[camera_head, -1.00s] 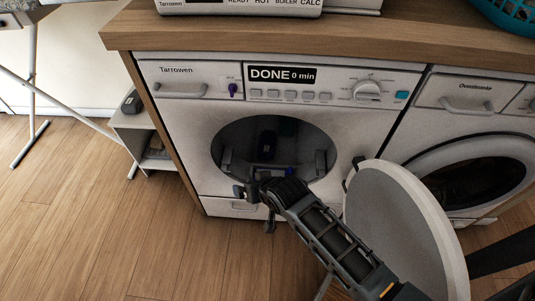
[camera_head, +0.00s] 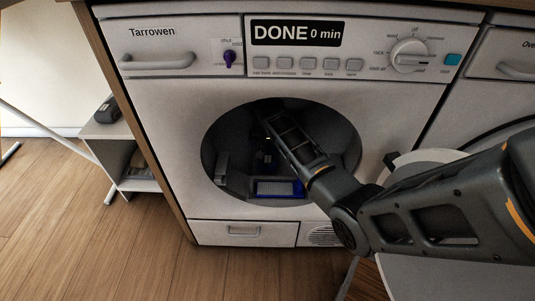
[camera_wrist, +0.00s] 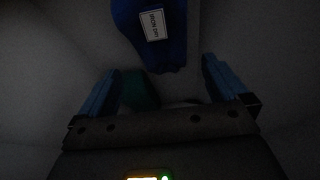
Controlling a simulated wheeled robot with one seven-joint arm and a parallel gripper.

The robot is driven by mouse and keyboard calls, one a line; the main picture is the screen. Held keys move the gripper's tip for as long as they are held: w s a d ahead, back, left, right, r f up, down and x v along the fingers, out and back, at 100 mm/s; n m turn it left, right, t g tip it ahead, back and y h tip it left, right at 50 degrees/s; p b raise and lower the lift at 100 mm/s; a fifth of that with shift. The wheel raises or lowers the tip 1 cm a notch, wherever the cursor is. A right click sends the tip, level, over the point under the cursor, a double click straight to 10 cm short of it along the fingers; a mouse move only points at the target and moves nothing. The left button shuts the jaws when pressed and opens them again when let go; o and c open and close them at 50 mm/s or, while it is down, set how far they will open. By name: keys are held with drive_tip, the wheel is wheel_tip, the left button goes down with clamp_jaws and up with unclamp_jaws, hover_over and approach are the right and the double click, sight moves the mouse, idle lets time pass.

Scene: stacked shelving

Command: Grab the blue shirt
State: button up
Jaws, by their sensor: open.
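In the wrist view, a dark blue cloth (camera_wrist: 148,38) with a white printed label hangs down from the top of the picture. It fits the blue shirt, though its upper part is cut off by the picture edge. My gripper (camera_wrist: 162,65) is open, one finger on each side, with the lower end of the blue cloth ahead of and between the fingertips. Nothing is clearly held. In the head view, my arm reaches through the round opening of the washing machine (camera_head: 165,100) into its dark drum.
A dark green cloth (camera_wrist: 140,88) lies in the drum, between my fingers in the wrist view. The drum is dim and narrow around the gripper. The opened round door (camera_head: 425,160) stands to the right, partly behind my arm. A small shelf unit (camera_head: 115,150) stands at left.

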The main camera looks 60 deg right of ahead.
sight(269, 147)
drive_tip(key=shift+b+x, duration=1.7)
drive_tip(key=shift+x, duration=0.95)
drive_tip(key=shift+w+a, duration=0.1)
drive_tip(key=c, duration=1)
drive_tip(key=shift+r, duration=0.15)
